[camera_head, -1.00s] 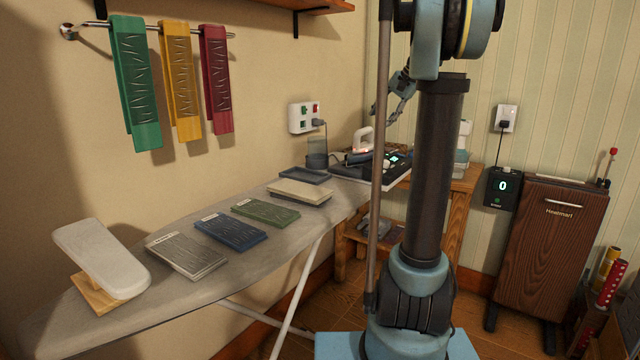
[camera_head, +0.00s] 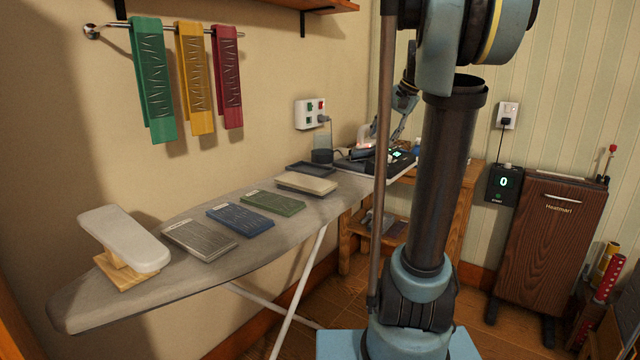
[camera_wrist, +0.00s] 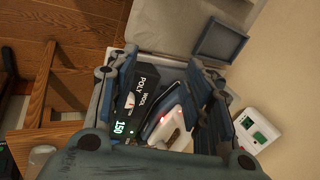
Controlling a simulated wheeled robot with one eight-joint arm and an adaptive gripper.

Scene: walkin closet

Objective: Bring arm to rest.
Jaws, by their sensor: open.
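My gripper (camera_wrist: 162,85) is open and empty, its fingers spread on both sides of the wrist view. In the head view my gripper (camera_head: 400,118) is above the far end of the ironing board, partly hidden by my own arm. The iron (camera_wrist: 168,124), white and dark with red lights, shows between the fingers. It stands on a dark station (camera_wrist: 130,100) marked POLY and WOOL, with a green display reading 150. I cannot tell the exact gap between the fingers and the iron. In the head view the iron is mostly hidden.
The ironing board (camera_head: 190,275) holds several folded cloths and a small sleeve board (camera_head: 124,238). A wall outlet (camera_head: 311,113) is close to the gripper side. A wooden table (camera_head: 455,200) stands behind my arm. A brown Heatmart unit (camera_head: 550,245) is at the right. Cloths hang on a rail (camera_head: 92,32).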

